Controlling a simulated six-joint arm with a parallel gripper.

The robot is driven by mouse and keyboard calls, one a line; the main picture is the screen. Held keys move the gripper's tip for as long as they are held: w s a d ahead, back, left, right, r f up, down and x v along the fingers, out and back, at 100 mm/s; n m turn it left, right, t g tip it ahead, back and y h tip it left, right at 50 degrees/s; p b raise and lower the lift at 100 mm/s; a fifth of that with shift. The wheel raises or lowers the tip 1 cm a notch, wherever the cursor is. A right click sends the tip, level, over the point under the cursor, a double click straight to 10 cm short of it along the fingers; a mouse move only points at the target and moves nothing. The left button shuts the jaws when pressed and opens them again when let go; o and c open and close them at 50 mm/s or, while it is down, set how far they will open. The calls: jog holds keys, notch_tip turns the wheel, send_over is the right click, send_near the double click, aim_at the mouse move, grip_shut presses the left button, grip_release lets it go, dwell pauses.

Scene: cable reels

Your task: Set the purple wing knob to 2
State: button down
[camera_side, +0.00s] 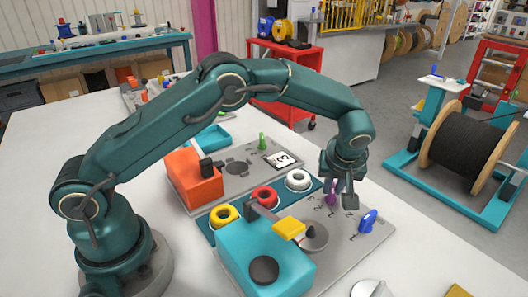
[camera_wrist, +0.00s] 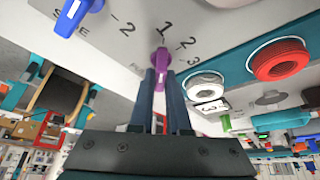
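The purple wing knob (camera_wrist: 161,60) sits on a grey panel (camera_side: 346,225), with the numbers 1, 2 and 3 printed around it. In the wrist view its visible end points at the 1; the 2 lies just to the right of that. My gripper (camera_wrist: 162,77) is down at the knob, with one finger on each side of the wing. Purple fills the narrow gap between the fingertips, so it looks shut on it. In the side view my gripper (camera_side: 340,192) partly hides the knob (camera_side: 331,193).
A blue wing knob (camera_side: 368,221) with its own markings stands on the same panel. White (camera_side: 298,180), red (camera_side: 265,196) and yellow (camera_side: 224,215) rings sit beside it. A teal box (camera_side: 264,245) with a yellow-ended lever (camera_side: 289,228) stands in front.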

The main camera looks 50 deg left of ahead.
aim_at(333, 187)
jog(key=m+t+h, duration=0.1)
jog(key=m, duration=0.3)
jog(key=m+h, duration=0.1)
jog(key=m, duration=0.1)
jog(key=m+h, duration=0.1)
jog(key=m, duration=0.2)
jog(key=shift+t+h, duration=0.3)
jog(key=c, duration=0.9)
grip_release()
jog(key=shift+r, duration=3.5)
